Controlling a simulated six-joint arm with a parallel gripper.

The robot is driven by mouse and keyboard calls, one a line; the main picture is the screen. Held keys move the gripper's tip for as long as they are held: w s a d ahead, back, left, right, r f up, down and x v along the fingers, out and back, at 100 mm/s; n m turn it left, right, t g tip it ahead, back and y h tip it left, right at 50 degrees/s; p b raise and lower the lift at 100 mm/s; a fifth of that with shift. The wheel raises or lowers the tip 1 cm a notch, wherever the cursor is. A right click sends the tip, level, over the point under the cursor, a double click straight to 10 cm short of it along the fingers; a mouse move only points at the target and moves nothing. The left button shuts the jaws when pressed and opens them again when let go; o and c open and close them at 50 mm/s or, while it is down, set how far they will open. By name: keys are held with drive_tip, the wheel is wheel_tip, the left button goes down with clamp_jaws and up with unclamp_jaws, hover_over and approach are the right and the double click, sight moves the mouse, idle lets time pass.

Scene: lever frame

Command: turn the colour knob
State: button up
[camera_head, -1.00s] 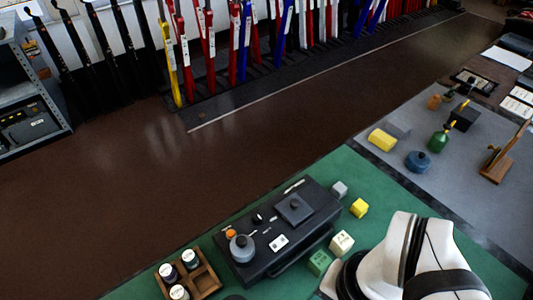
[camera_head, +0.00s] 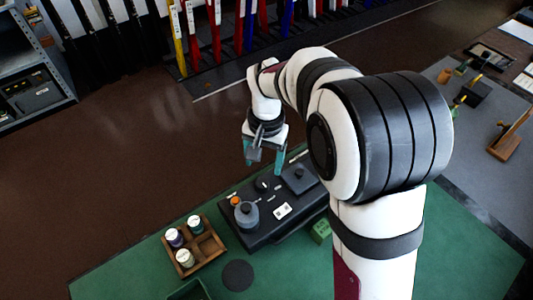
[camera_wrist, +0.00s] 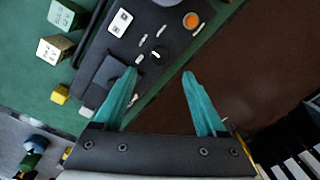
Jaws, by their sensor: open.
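The dark control box (camera_head: 270,232) lies on the green mat. It bears a small black knob (camera_head: 261,185) with white marks by it, an orange button (camera_head: 235,200), a grey round piece (camera_head: 246,214) and a grey square block (camera_head: 299,178). I cannot tell for sure which is the colour knob. My gripper (camera_head: 264,156) hangs over the far edge of the box, teal fingers apart and empty. In the wrist view my gripper (camera_wrist: 160,74) is open, with the small black knob (camera_wrist: 155,57) just ahead of and between the fingertips. The orange button (camera_wrist: 190,20) is farther up.
A wooden tray (camera_head: 213,248) with several small bottles stands left of the box, with a dark disc (camera_head: 237,275) near it. A green cube (camera_head: 320,231) sits by the box's near side. My arm covers the mat's right part. Brown floor (camera_head: 130,150) lies beyond the mat.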

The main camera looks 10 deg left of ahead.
sight(263, 183)
wheel_tip(263, 183, down, 8)
drive_tip(key=shift+a+f, duration=0.15)
drive_tip(key=shift+f, duration=0.05)
clamp_jaws()
idle(0.4)
